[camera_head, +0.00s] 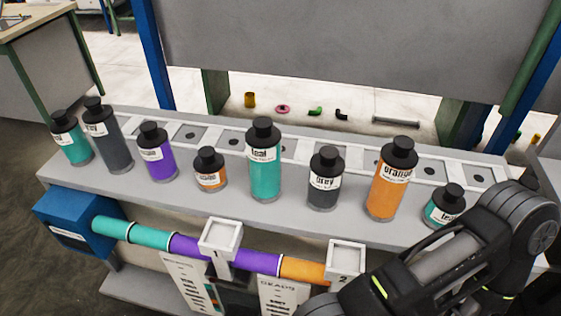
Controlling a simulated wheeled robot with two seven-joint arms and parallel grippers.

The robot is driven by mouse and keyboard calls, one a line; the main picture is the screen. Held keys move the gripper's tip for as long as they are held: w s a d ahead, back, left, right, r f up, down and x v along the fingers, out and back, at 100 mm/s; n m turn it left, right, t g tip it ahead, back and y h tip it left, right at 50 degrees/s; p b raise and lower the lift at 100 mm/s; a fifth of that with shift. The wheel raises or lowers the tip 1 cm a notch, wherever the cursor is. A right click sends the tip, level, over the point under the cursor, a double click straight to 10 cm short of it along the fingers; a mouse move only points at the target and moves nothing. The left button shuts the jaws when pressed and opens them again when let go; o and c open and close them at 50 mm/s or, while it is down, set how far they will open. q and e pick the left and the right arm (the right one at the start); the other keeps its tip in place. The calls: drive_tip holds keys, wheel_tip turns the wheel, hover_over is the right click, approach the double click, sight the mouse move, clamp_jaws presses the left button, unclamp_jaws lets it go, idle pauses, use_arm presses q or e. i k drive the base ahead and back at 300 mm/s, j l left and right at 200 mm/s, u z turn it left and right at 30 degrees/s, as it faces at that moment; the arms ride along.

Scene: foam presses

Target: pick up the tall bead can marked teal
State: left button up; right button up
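A tall teal can (264,178) with a black cap and a white label reading "teal" stands upright near the middle of the grey shelf (225,205). Another teal can (75,147), shorter-looking, stands at the far left of the row. A short teal can (441,212) stands at the right end, partly behind my dark arm. My arm crosses the lower right corner, but no gripper fingers show. Neither gripper is in view.
Beside the tall teal can stand a small orange can (210,178) and a grey can (323,187). A tall orange can (388,190), purple can (160,162) and tall grey can (111,142) share the shelf. A coloured tube (150,236) runs below its front edge.

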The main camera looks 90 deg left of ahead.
sight(263, 139)
drive_tip(key=k+u, duration=0.15)
drive_tip(key=u, duration=2.8)
drive_tip(key=k+j+z, duration=0.1)
